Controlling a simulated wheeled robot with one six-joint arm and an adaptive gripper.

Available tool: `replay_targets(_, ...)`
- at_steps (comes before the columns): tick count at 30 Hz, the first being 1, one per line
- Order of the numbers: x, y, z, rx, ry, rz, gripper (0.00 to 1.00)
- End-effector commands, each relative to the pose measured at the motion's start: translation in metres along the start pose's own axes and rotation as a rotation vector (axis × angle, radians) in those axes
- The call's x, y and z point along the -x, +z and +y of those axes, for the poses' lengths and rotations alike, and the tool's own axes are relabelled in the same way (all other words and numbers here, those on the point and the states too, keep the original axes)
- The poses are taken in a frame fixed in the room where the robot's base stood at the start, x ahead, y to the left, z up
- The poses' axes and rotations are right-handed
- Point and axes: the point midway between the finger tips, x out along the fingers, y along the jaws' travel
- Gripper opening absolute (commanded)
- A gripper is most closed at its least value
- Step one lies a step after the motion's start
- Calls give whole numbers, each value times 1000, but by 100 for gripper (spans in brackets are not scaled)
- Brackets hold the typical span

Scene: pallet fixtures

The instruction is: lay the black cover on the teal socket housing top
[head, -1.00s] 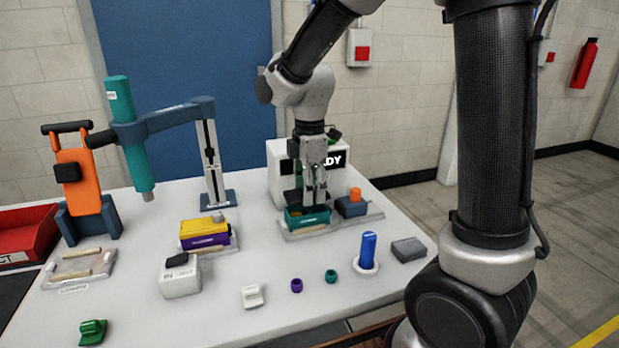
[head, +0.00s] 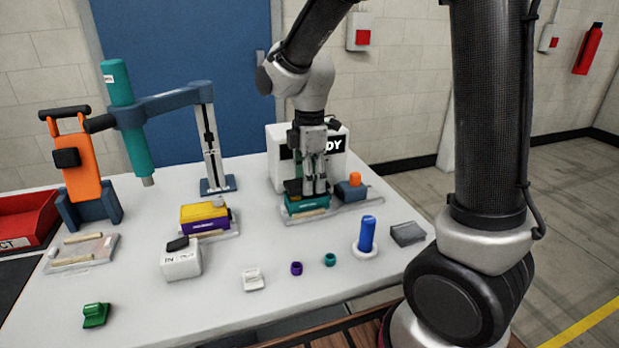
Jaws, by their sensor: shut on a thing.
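The teal socket housing (head: 306,205) sits on a pale pallet plate at the back right of the table. My gripper (head: 314,192) points straight down over it, its fingers close together. It is shut on the black cover (head: 293,188), which shows as a dark patch left of the fingers at the housing top. The fingers hide part of the cover and of the housing top. I cannot tell whether the cover lies flat or fully touches the housing.
A blue block with an orange knob (head: 353,188) stands close right of the housing. A white box with a dark display (head: 278,150) stands behind. A yellow and purple housing (head: 204,222) is to the left.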

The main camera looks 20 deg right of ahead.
Motion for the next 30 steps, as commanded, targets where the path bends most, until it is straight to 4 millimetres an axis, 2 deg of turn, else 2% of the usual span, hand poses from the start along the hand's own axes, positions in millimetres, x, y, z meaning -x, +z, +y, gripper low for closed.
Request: replay_targets(30,-9,0,0,0,0,0,28)
